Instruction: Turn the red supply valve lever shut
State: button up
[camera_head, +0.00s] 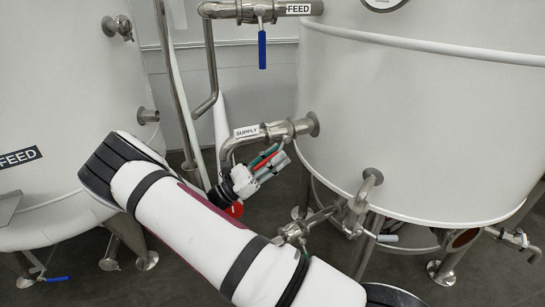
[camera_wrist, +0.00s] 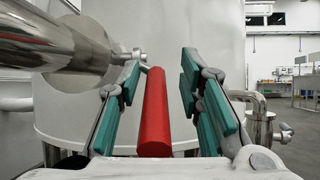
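The red supply valve lever (camera_wrist: 155,112) is a straight red bar in the wrist view, lying lengthwise between the green finger pads. In the head view a thin red strip of the lever (camera_head: 263,161) shows between the fingers, just below the steel supply pipe (camera_head: 270,133) with its SUPPLY label (camera_head: 246,131). My gripper (camera_head: 275,156) is open around the lever; it also shows in the wrist view (camera_wrist: 160,82). The lever sits closer to the left finger, with a visible gap to the right one. The valve body is mostly hidden.
The steel pipe (camera_wrist: 70,45) runs close along the upper left in the wrist view. A FEED pipe (camera_head: 240,10) with a hanging blue lever (camera_head: 262,50) is above. The large white tank (camera_head: 400,120) stands to the right, with steel fittings (camera_head: 300,228) below.

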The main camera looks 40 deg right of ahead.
jog(key=shift+w+a+f, duration=0.1)
jog(key=shift+a, duration=0.05)
jog(key=v, duration=0.4)
jog(key=shift+a+f, duration=0.25)
jog(key=shift+a, duration=0.05)
jog(key=w+a, duration=0.2)
jog(key=a, duration=0.9)
jog(key=shift+w+a, duration=0.4)
